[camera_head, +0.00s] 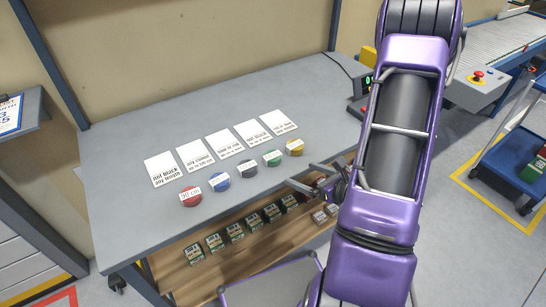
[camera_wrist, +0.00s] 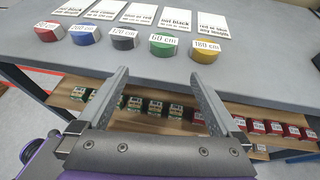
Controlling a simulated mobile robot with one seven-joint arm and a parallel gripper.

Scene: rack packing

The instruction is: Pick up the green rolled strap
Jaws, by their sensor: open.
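The green rolled strap (camera_head: 272,158) lies on the grey table in front of a row of white cards, between the dark grey strap (camera_head: 248,168) and the yellow strap (camera_head: 294,147). In the wrist view the green strap (camera_wrist: 163,46) carries a "60 cm" label and sits ahead of the fingertips, a little right of the middle. My gripper (camera_wrist: 158,75) is open and empty, with its two fingers spread in front of the table's near edge. In the head view my gripper (camera_head: 318,183) is partly hidden by my arm.
A red strap (camera_head: 191,196) and a blue strap (camera_head: 219,181) lie left on the table (camera_head: 130,211). A wooden shelf (camera_head: 178,276) below holds several small boxes. A blue cart (camera_head: 505,160) stands at right.

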